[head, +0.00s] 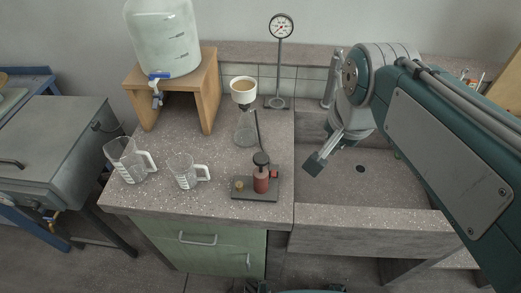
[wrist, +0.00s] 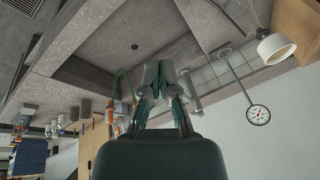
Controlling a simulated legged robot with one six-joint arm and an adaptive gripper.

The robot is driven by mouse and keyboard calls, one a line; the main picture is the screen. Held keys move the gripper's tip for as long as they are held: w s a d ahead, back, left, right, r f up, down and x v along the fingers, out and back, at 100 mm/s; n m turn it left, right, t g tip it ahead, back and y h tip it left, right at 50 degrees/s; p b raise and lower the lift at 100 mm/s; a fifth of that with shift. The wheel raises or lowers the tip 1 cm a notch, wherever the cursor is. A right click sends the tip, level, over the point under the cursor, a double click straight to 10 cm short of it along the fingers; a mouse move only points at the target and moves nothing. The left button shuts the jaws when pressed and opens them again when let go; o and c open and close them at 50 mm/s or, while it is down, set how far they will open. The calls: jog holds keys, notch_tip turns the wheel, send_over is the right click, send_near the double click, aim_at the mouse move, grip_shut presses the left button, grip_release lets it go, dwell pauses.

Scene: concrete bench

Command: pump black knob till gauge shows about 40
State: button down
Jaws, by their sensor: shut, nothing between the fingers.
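The black knob (head: 261,159) tops a small pump with a red body (head: 261,181), which stands on a dark base plate (head: 256,195) near the bench's front edge. The round white gauge (head: 281,27) stands on a thin post at the back of the bench; it also shows in the wrist view (wrist: 258,115). Its dial is too small for me to read. My gripper (head: 314,165) is shut and empty, to the right of the pump and above the sink, apart from the knob. Its fingers also show closed in the wrist view (wrist: 161,72).
A flask with a white funnel (head: 243,91) stands behind the pump. Two clear jugs, one large (head: 127,160) and one small (head: 183,171), stand left of it. A water tank (head: 163,38) sits on a wooden stand (head: 208,95). The sink (head: 375,188) lies at right.

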jog(key=w+a+m+g, duration=0.2)
jog(key=w+a+m, duration=0.4)
jog(key=m+g, duration=0.2)
jog(key=m, duration=0.4)
send_over(261, 157)
jog(key=shift+w+a+f+h, duration=0.15)
jog(key=shift+f+h, duration=0.25)
jog(key=shift+f, duration=0.4)
notch_tip(261, 157, down, 14)
jog(key=shift+f, duration=0.1)
notch_tip(261, 157, down, 4)
jog(key=shift+r, duration=0.2)
jog(key=shift+s+f, duration=0.25)
